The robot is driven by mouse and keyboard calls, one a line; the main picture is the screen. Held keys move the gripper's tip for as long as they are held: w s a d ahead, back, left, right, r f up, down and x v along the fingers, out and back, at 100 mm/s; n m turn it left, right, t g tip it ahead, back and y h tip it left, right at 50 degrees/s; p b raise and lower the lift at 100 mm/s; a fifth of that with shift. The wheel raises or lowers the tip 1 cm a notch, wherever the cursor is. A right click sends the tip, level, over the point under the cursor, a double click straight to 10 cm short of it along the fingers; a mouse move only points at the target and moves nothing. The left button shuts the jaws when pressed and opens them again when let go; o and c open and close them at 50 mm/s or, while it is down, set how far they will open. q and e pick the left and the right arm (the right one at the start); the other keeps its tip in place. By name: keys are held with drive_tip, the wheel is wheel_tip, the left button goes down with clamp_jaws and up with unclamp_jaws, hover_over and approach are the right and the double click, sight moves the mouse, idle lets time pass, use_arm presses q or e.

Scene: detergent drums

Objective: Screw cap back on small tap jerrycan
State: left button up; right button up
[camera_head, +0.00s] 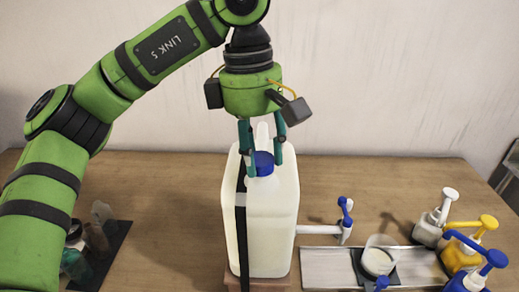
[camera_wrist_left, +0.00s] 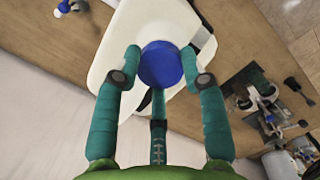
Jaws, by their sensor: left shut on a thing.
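A white jerrycan (camera_head: 272,225) stands upright on a small wooden block, with a black strap down its left side. A blue cap (camera_head: 263,165) sits at the neck on its top. A blue and white tap (camera_head: 345,215) sticks out from its lower right side. My left gripper (camera_head: 262,160) reaches down from above with its teal fingers around the cap. In the left wrist view the fingers press on both sides of the blue cap (camera_wrist_left: 161,64), with the white jerrycan (camera_wrist_left: 118,50) beneath. The neck threads are hidden. My right gripper does not show.
A metal tray (camera_head: 330,270) with a dark pad and a round whitish cup (camera_head: 378,261) is right of the jerrycan. Several pump bottles, one with a yellow pump (camera_head: 480,223), stand further right. Small bottles on a dark tray (camera_head: 112,243) are at left. The table behind is clear.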

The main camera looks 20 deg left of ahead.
use_arm(q)
drive_tip(key=m+p, duration=0.2)
drive_tip(key=m, duration=0.2)
drive_tip(key=shift+f+m+g+p, duration=0.25)
drive_tip(key=shift+m+p, duration=0.25)
drive_tip(key=shift+m, duration=0.4)
drive_tip(key=shift+r+m+p, duration=0.15)
drive_tip(key=shift+m+p, duration=0.35)
drive_tip(key=shift+m, duration=0.1)
drive_tip(key=m+p, duration=0.1)
drive_tip(key=m, duration=0.2)
drive_tip(key=shift+y+p, duration=0.3)
drive_tip(key=shift+m+g, duration=0.25)
drive_tip(key=shift+m, duration=0.55)
